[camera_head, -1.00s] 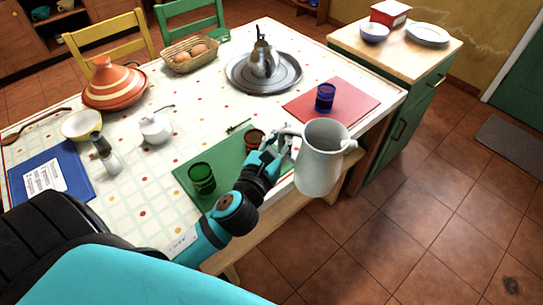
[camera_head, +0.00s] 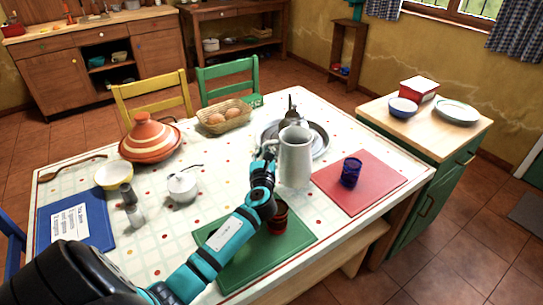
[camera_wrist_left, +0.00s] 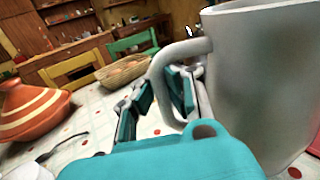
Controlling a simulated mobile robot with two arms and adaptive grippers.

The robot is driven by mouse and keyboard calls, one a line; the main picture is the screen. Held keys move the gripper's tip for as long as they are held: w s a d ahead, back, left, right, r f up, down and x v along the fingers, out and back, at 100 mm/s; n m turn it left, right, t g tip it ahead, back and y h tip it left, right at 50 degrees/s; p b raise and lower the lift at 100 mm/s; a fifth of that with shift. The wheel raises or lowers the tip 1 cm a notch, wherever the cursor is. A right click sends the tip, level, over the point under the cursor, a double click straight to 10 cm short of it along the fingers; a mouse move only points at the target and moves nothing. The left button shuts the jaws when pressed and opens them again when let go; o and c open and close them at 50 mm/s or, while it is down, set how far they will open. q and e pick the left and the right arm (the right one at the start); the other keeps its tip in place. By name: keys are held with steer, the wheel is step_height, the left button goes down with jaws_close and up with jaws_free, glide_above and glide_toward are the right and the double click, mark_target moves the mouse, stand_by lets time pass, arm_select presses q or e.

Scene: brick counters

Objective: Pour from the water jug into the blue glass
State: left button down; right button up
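The water jug (camera_head: 296,160), a pale grey pitcher, is upright in the head view, left of the red mat and in front of the metal tray. My left gripper (camera_head: 266,162) is shut on its handle. In the left wrist view the fingers (camera_wrist_left: 155,98) are on either side of the handle, and the jug's body (camera_wrist_left: 258,85) fills the right side. The blue glass (camera_head: 351,173) stands upright on the red mat (camera_head: 385,182), to the right of the jug and apart from it. I cannot see the jug's contents. My right gripper is not in view.
A dark red glass (camera_head: 279,220) stands on the green mat (camera_head: 290,243), close to my left arm. The metal tray (camera_head: 320,150) is partly hidden behind the jug. A tagine (camera_head: 150,142), an egg basket (camera_head: 222,117) and a white pot (camera_head: 182,186) stand farther left.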

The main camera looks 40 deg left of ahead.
mark_target(286, 134)
arm_select(q)
steer(key=shift+w+d+r+m+p, duration=1.1)
steer(key=shift+d+r+m+p, duration=0.2)
steer(key=shift+m+p, duration=0.3)
steer(key=shift+w+d+r+m+p, duration=1.15)
steer(key=shift+r+m+p, duration=0.25)
steer(key=shift+m+p, duration=0.15)
steer(key=shift+w+d+r+m+g, duration=0.15)
steer(key=shift+w+d+r+m, duration=0.1)
steer(key=shift+w+d+m, duration=0.25)
steer(key=shift+w+d+r+m+g, duration=0.15)
steer(key=shift+w+d+r+m, duration=0.1)
steer(key=shift+w+d, duration=0.45)
steer(key=shift+d+r+p, duration=0.1)
steer(key=shift+d+p, duration=0.25)
steer(key=shift+p, duration=0.1)
steer(key=shift+f, duration=0.2)
steer(key=shift+w+d, duration=0.1)
